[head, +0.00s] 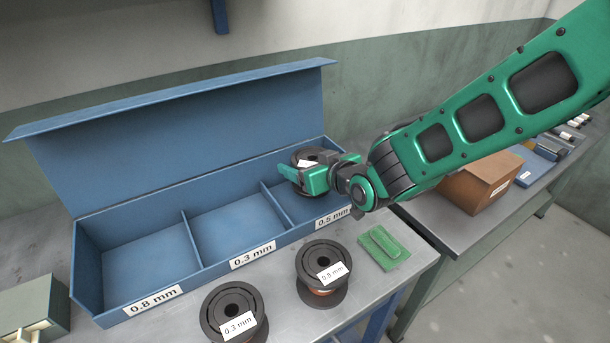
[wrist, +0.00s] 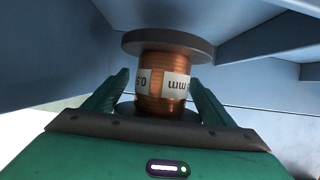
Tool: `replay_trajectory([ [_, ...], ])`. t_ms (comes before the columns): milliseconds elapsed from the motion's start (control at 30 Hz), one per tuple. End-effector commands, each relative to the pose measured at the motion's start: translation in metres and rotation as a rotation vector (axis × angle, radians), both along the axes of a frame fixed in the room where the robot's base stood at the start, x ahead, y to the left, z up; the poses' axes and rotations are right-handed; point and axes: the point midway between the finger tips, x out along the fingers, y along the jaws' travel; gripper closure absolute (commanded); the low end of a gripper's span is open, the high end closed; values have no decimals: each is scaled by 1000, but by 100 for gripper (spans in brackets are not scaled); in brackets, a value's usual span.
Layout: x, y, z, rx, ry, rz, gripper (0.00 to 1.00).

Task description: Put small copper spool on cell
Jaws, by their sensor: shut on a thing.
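A small copper spool with dark flanges and a white label (wrist: 160,82) is between the fingers of my gripper (wrist: 153,95) in the wrist view. In the head view my gripper (head: 308,177) is shut on this spool (head: 318,155), which is partly hidden behind it. The spool is upright in or over the right-hand cell, labelled 0.5 mm, of the blue box (head: 135,295). I cannot tell whether it touches the cell floor. The middle cell, labelled 0.3 mm, and the left cell, labelled 0.8 mm, are empty.
A spool labelled 0.3 mm (head: 234,310) and one labelled 0.8 mm (head: 323,274) stand on the grey table before the box. A green pad (head: 384,248) lies right of them. The box lid (head: 185,120) stands open behind. A brown box (head: 480,183) is at right.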

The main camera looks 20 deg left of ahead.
Motion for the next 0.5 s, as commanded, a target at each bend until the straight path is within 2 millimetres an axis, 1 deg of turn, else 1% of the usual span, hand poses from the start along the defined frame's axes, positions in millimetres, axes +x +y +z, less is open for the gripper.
replay_trajectory([
  [300, -1, 1, -35, 0, 1, 2, 68],
  [500, -1, 1, -36, 2, -2, 1, 68],
])
